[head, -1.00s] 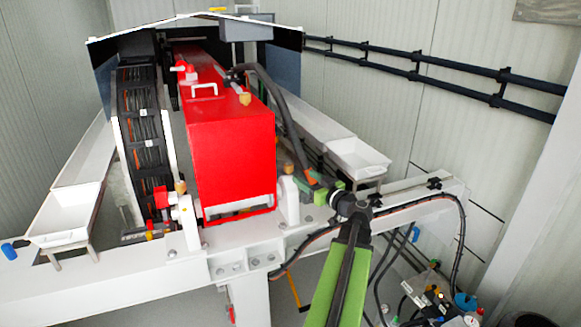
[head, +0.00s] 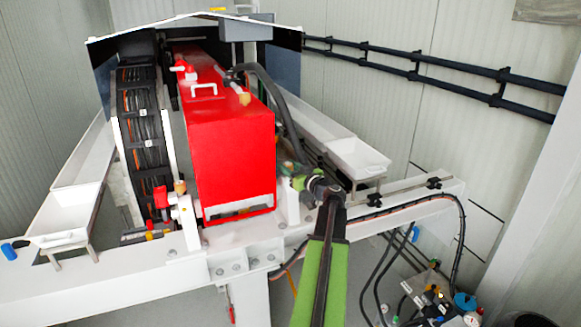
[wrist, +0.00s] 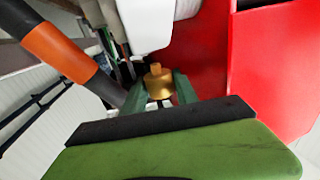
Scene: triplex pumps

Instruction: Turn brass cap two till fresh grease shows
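A brass cap (wrist: 159,82) with a narrower knob on top shows in the wrist view, straight ahead of my gripper. My gripper (wrist: 159,88) is open, its two green fingers on either side of the cap; I cannot tell whether they touch it. In the head view my gripper (head: 291,169) is at the white bearing block (head: 290,203) right of the red housing, and hides most of that cap. Another brass cap (head: 180,186) stands on the left bearing block, and one (head: 244,98) is near the far right of the housing top. No grease is visible.
The red housing (head: 233,160) stands close left of my gripper. A black hose (head: 281,115) with an orange cuff (wrist: 55,48) runs close by. A white tray (head: 357,160) is to the right. The white beam (head: 130,268) crosses in front.

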